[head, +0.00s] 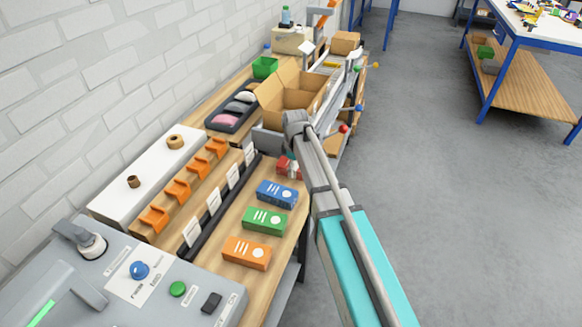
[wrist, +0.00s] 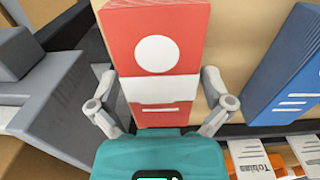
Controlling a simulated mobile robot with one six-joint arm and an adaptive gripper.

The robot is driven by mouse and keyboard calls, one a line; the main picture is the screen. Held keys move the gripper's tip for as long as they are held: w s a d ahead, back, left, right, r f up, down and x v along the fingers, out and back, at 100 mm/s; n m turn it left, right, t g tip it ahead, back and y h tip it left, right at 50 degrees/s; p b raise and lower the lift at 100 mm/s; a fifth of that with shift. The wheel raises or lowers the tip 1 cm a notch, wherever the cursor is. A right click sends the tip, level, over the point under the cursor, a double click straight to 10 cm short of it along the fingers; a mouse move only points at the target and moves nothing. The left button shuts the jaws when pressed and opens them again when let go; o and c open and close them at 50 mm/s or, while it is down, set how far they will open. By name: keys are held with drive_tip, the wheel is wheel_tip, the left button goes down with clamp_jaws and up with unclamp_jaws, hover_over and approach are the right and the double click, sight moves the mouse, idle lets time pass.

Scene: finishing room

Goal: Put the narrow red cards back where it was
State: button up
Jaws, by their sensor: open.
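The narrow red cards (wrist: 152,22) are a red box with a white band and a white disc, large in the wrist view. They lie on the wooden bench top. In the head view the red cards (head: 283,166) are partly hidden by my arm. My gripper (wrist: 159,76) is open, with one finger on each side of the red cards; I cannot tell whether either finger touches them. In the head view the fingers are mostly hidden behind the arm.
Blue (head: 276,194), green (head: 264,221) and orange (head: 246,253) boxes stand in a row nearer me. A dark rail with white labels (head: 212,201) runs along their left. An open cardboard box (head: 290,97) stands beyond the red cards. Clear floor lies right.

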sight(296, 166)
wheel_tip(296, 166, up, 12)
drive_tip(key=p, duration=1.1)
drive_tip(key=shift+f, duration=0.1)
idle(0.6)
drive_tip(key=s+d+m, duration=0.6)
drive_tip(key=s+d, duration=0.1)
drive_tip(key=s, duration=0.3)
drive_tip(key=s+d+m, duration=0.7)
drive_tip(key=s, duration=0.4)
drive_tip(key=shift+m, duration=0.3)
drive_tip(key=shift+p, duration=0.3)
wheel_tip(296, 166, up, 12)
drive_tip(key=p, duration=1.1)
drive_tip(key=shift+f+p, duration=0.15)
drive_tip(key=shift+p, duration=0.15)
